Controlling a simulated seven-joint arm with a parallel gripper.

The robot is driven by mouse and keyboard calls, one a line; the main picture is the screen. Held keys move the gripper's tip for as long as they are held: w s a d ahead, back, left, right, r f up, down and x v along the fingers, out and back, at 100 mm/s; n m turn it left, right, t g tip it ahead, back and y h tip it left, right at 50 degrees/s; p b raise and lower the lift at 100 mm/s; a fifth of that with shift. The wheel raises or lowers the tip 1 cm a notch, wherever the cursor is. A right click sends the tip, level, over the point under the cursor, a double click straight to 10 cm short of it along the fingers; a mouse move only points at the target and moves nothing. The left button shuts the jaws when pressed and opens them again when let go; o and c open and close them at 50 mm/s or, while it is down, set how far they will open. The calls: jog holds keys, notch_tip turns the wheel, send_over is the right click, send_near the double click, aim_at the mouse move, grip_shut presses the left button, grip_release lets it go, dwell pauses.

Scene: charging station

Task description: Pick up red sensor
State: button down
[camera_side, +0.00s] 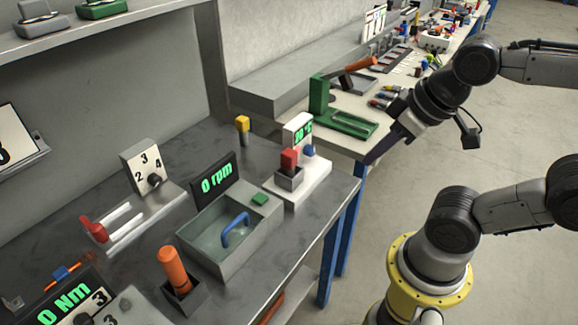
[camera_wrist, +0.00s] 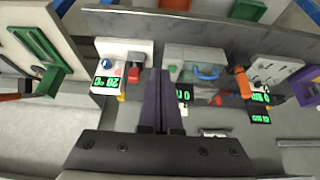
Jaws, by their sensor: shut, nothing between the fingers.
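The red sensor (camera_side: 289,160) stands upright in a small grey holder (camera_side: 289,180) on a white station with a green-lit display (camera_side: 302,134). In the wrist view the red sensor (camera_wrist: 134,74) is left of my fingers, with the display (camera_wrist: 107,82) beside it. My gripper (camera_side: 372,158) is shut and empty. It hangs off the right edge of the bench in the side view, up and to the right of the station and apart from the sensor. In the wrist view my gripper (camera_wrist: 160,75) shows as two dark fingers close together. The sensor's lower part is hidden by its holder.
A grey basin (camera_side: 225,250) with a blue handle and an rpm display (camera_side: 214,182) stands left of the station. An orange-handled tool (camera_side: 173,268) stands in front. A yellow-topped block (camera_side: 242,124) is behind, and a green stand (camera_side: 335,110) is on the farther bench.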

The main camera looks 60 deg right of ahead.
jog(key=c, duration=1.6)
grip_release()
jog(key=shift+c, duration=1.6)
grip_release()
